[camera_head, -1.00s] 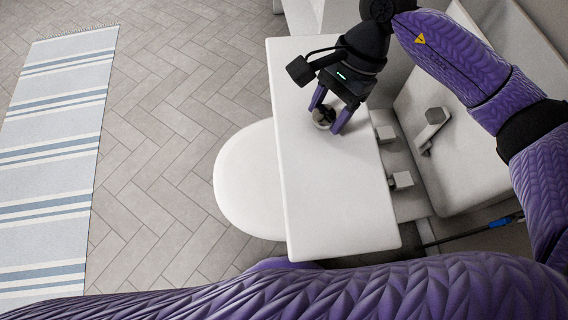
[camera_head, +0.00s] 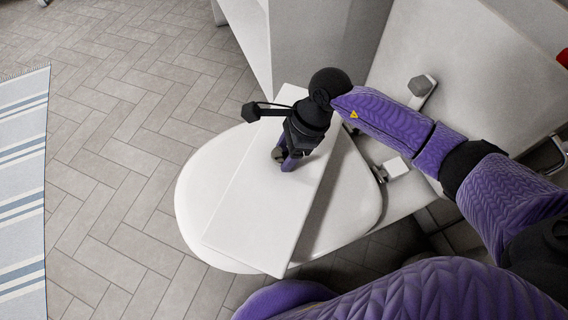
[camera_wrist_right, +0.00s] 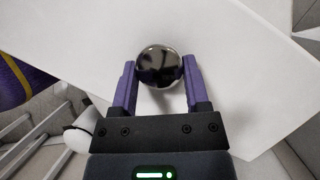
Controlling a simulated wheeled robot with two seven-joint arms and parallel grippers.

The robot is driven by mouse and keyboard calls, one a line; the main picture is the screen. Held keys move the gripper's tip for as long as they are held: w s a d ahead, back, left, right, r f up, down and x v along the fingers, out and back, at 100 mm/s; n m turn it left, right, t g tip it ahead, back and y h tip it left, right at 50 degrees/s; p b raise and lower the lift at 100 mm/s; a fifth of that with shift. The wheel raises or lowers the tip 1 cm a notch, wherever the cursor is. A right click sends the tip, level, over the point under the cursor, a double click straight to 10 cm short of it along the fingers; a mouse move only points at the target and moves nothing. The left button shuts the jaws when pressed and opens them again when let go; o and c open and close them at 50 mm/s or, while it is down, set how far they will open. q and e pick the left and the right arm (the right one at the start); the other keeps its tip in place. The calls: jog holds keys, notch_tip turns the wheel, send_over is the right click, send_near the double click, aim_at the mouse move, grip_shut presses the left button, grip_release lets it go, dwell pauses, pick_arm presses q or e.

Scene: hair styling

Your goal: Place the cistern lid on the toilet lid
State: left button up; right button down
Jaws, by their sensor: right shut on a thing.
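The cistern lid (camera_head: 245,215) is a white rectangular slab with a round metal knob. It lies over the rounded white toilet lid (camera_head: 192,205) in the head view, turned diagonally to it, with one corner near the front edge. My right gripper (camera_head: 283,161) is shut on the knob, which sits between its purple fingers in the right wrist view (camera_wrist_right: 159,68). A shadow falls along the slab's right side; I cannot tell whether the slab touches the toilet lid. My left gripper is not in view.
A grey metal hinge fitting (camera_head: 393,169) stands behind the toilet lid, and a lever (camera_head: 421,90) is on the pale cistern behind. A white cabinet (camera_head: 310,45) rises at the back. Tiled floor (camera_head: 110,190) lies open at left, with a striped rug (camera_head: 22,190).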

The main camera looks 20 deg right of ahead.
notch_tip(320, 180, down, 4)
jog(key=shift+r+b, duration=0.1)
jog(key=shift+b, duration=0.75)
jog(key=shift+f, duration=0.3)
jog(key=shift+r, duration=0.25)
jog(key=shift+f, duration=0.1)
jog(key=shift+c, duration=2)
grip_release()
jog(key=o, duration=0.3)
jog(key=shift+o, duration=0.2)
